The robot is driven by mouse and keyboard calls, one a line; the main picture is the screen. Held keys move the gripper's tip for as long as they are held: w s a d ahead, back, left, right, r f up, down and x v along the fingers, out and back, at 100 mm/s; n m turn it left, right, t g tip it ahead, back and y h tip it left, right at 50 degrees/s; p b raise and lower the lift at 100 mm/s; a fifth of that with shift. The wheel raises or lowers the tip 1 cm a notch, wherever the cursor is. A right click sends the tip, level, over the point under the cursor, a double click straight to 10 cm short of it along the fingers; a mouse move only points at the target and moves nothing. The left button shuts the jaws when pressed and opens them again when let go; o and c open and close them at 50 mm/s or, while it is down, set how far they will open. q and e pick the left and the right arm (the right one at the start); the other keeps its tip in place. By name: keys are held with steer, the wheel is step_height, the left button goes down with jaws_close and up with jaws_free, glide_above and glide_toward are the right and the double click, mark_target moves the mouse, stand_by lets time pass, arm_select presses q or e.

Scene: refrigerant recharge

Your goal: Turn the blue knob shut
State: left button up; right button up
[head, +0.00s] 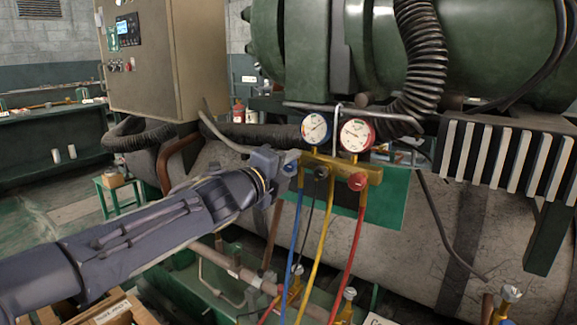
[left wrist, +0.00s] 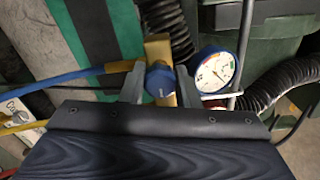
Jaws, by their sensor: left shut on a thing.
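The blue knob (head: 290,167) sits on the left end of the brass gauge manifold (head: 335,168). In the left wrist view the blue knob (left wrist: 160,84) stands between the two grey fingers. My left gripper (head: 282,163) reaches in from the left and is shut on the blue knob; the gripper also shows in the left wrist view (left wrist: 158,80). The blue-rimmed gauge (head: 315,128) is above the knob, and it shows to the right in the left wrist view (left wrist: 215,72). My right gripper is not in view.
A red-rimmed gauge (head: 356,134) and a red knob (head: 357,182) are on the manifold's right side. Blue (head: 291,245), yellow (head: 322,250) and red (head: 350,255) hoses hang below. A ribbed black hose (head: 421,65) and green tank (head: 480,50) stand behind.

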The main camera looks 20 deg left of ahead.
arm_select(q)
steer(key=shift+f, duration=0.1)
steer(key=o, duration=1)
steer(key=shift+c, duration=0.2)
steer(key=p+v, duration=0.1)
steer(key=v, duration=0.7)
steer(key=shift+p, duration=0.35)
steer(key=shift+w, duration=0.1)
